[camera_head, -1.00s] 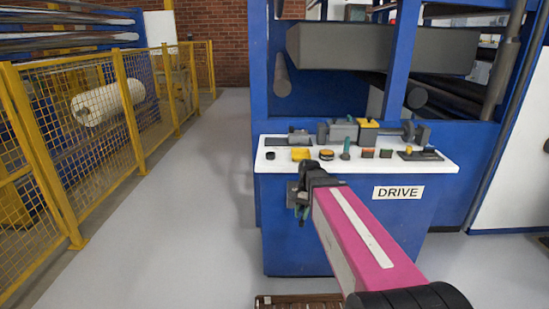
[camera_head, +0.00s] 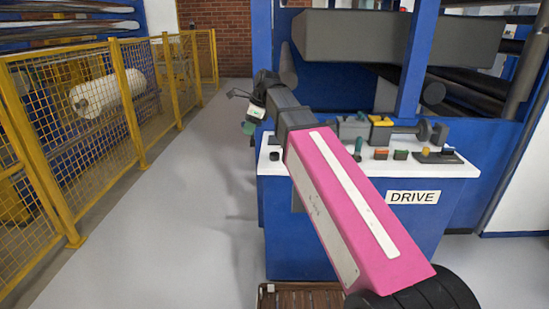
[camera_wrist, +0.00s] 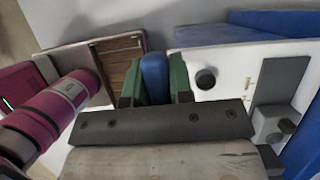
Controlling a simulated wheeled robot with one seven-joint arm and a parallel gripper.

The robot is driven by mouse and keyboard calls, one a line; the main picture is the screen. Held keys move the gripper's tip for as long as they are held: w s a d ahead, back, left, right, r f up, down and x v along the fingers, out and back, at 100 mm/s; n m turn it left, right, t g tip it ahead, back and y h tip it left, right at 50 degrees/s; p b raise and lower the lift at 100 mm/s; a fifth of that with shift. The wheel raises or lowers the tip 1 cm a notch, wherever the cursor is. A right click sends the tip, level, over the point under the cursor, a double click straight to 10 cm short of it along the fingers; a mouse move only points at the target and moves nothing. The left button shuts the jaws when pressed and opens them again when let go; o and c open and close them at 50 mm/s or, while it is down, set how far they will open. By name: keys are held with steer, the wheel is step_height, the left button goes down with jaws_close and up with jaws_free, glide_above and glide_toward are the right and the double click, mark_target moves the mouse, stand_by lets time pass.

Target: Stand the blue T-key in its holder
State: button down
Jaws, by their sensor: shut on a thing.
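The blue T-key (camera_wrist: 155,72) shows in the wrist view as a rounded blue piece clamped between the green fingers of my gripper (camera_wrist: 156,88). The rest of the key is hidden behind the gripper.
The white shelf (camera_head: 452,171) carries several buttons and a grey shaft assembly (camera_head: 400,133) at its back. The blue machine frame (camera_head: 412,60) rises behind. A yellow mesh fence (camera_head: 133,95) runs along the left. The grey floor between is clear.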

steer(key=shift+w+a+r, duration=0.1)
steer(key=shift+a+r, duration=0.35)
steer(key=shift+r, duration=0.25)
steer(key=shift+w+d+f, duration=1.2)
steer(key=shift+d+f, duration=0.35)
steer(key=shift+f, duration=0.25)
steer(key=shift+w+d+f, duration=1.25)
steer(key=shift+d+f, duration=0.25)
steer(key=shift+f, duration=0.25)
steer(key=shift+w+d+f, duration=1.2)
steer(key=shift+d+f, duration=0.35)
steer(key=shift+f, duration=0.25)
steer(key=c, duration=1)
jaws_free()
